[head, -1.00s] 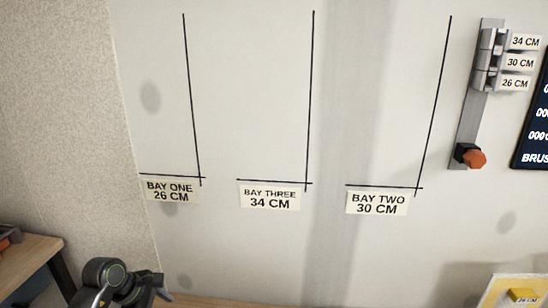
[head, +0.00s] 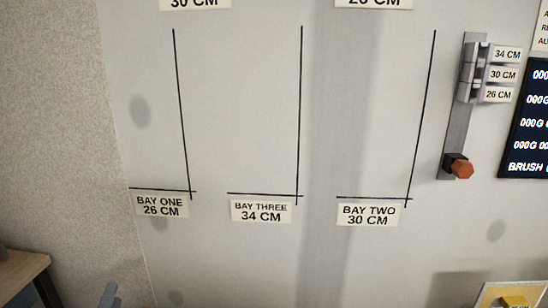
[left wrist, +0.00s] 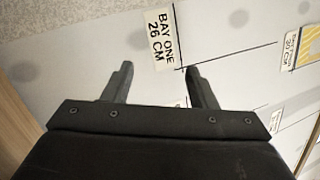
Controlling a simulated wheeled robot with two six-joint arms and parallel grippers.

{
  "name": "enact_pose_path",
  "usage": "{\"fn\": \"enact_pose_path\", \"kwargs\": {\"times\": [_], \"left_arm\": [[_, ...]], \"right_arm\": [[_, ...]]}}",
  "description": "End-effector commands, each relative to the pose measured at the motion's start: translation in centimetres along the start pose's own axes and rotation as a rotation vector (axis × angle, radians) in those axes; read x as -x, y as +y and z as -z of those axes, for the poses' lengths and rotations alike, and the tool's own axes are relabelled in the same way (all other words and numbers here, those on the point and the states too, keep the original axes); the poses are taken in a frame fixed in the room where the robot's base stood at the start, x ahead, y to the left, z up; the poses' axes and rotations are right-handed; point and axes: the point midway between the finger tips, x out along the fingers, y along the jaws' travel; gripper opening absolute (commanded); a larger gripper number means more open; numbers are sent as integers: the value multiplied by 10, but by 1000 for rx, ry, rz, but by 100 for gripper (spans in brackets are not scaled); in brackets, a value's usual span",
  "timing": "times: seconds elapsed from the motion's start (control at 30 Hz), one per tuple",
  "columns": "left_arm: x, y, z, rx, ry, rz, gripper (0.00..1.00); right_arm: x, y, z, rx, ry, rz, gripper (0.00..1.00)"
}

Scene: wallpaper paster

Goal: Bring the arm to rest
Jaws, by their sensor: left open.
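My left gripper shows in the left wrist view (left wrist: 158,80) with its two dark fingers spread apart. Nothing is between them. Only a small grey part of my left gripper (head: 110,297) shows at the bottom left edge of the head view, well below the bay one label (head: 161,206). In the left wrist view the wall and the bay one label (left wrist: 160,38) lie beyond the fingertips. Most of the left arm is out of the head view. My right gripper is in neither view.
The pale wall has black corner lines, with labels for bay three (head: 261,212) and bay two (head: 369,215). A metal rail with an orange knob (head: 461,170) and a dark screen (head: 525,120) are at right. A wooden table (head: 22,272) stands at lower left.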

Motion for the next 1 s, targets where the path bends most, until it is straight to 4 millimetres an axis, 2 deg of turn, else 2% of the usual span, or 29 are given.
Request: {"fn": "enact_pose_path", "kwargs": {"times": [0.13, 0.23, 0.33, 0.4, 0.53, 0.67, 0.8, 0.9, 1.0], "left_arm": [[39, 35, -31, 325, -215, -210, 52], [72, 62, -43, 532, -359, -362, 52], [112, 88, -44, 726, -505, -525, 52], [144, 103, -40, 850, -606, -644, 52], [199, 120, -25, 1031, -773, -851, 52], [246, 125, -8, 1149, -904, -1026, 52], [289, 122, 11, 1233, -1023, -1197, 52], [313, 118, 22, 1270, -1092, -1298, 52], [309, 140, 24, 1260, -1094, -1300, 52]], "right_arm": [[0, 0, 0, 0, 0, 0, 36], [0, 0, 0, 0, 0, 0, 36], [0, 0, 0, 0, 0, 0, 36], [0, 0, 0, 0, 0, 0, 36], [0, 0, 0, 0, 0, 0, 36], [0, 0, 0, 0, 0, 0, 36], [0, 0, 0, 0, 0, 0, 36], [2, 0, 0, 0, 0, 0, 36], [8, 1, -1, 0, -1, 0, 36]]}}
